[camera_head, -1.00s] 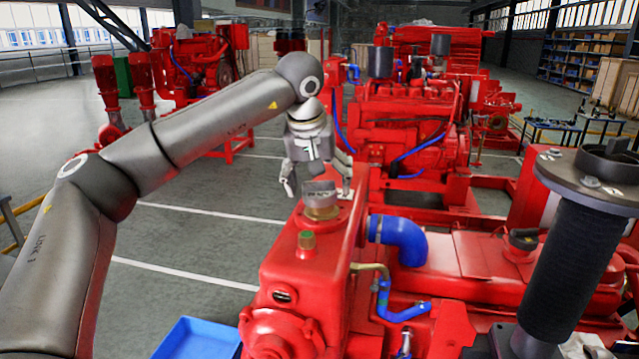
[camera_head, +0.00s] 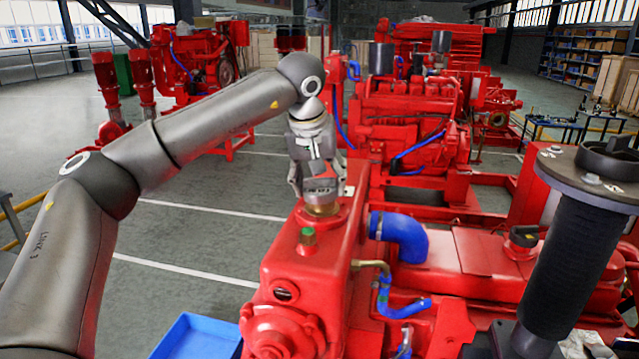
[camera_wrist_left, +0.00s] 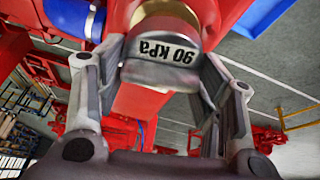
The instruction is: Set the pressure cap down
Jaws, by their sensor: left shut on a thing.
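The pressure cap (camera_head: 320,186) is a grey metal cap marked "90 kPa", and the label reads upside down in the left wrist view (camera_wrist_left: 160,62). It is at the brass filler neck (camera_head: 322,206) on top of the red tank (camera_head: 300,250). The neck also shows just beyond the cap in the left wrist view (camera_wrist_left: 178,12). My left gripper (camera_head: 315,184) is shut on the cap, with one finger on each side of it. Whether the cap is seated or slightly lifted, I cannot tell. My right gripper is not in view.
A blue tray (camera_head: 198,338) lies at the bottom, left of the red tank. A small brass-and-green plug (camera_head: 307,238) sits in front of the neck. A blue hose (camera_head: 402,236) is to the right. Another red engine (camera_head: 405,120) stands behind. The floor at left is clear.

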